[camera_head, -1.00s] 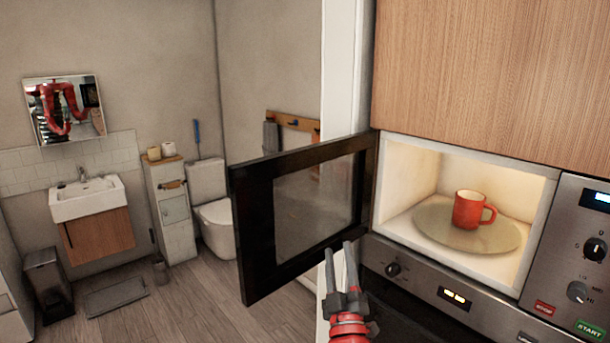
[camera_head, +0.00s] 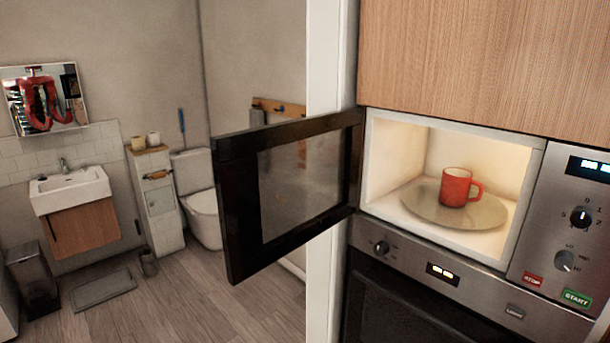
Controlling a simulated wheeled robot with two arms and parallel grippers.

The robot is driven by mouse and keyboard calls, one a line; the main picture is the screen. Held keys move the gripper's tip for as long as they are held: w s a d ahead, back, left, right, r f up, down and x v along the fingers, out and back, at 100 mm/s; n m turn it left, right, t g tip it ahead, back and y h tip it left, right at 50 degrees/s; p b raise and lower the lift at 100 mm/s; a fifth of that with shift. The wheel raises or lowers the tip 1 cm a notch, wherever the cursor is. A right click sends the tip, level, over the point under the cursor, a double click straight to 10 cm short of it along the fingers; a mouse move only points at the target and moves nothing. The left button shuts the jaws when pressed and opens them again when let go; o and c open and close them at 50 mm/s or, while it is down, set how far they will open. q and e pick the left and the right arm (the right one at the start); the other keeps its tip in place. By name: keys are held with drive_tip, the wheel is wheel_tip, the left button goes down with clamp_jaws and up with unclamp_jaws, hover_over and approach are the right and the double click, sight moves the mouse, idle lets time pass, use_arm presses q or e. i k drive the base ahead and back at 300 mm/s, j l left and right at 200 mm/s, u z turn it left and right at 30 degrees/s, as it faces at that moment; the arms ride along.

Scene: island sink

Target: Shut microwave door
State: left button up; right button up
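The microwave door (camera_head: 237,200) stands wide open, hinged at the left side of the microwave, with a dark frame and a see-through window. The lit microwave cavity (camera_head: 400,150) is open to view. Inside it a red mug (camera_head: 456,187) stands upright on the round glass plate (camera_head: 425,207), its handle to the right. Neither of my grippers shows in the view now.
The control panel (camera_head: 577,225) with knobs and stop and start buttons is right of the cavity. An oven (camera_head: 390,305) sits below, and a wooden cabinet front (camera_head: 480,60) above. Left behind the door are a toilet (camera_head: 200,205), a sink (camera_head: 70,190) and open floor.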

sight(333, 197)
drive_tip(key=i+j+z, duration=0.1)
drive_tip(key=z, duration=0.3)
drive_tip(key=j+z, duration=0.1)
drive_tip(key=z, duration=0.35)
drive_tip(key=i+j+z, duration=0.1)
drive_tip(key=z, duration=0.3)
drive_tip(key=j+z, duration=0.45)
drive_tip(key=j, duration=0.65)
drive_tip(key=j+z, duration=0.4)
drive_tip(key=j, duration=1.2)
drive_tip(key=k+j, duration=0.15)
drive_tip(key=j, duration=0.4)
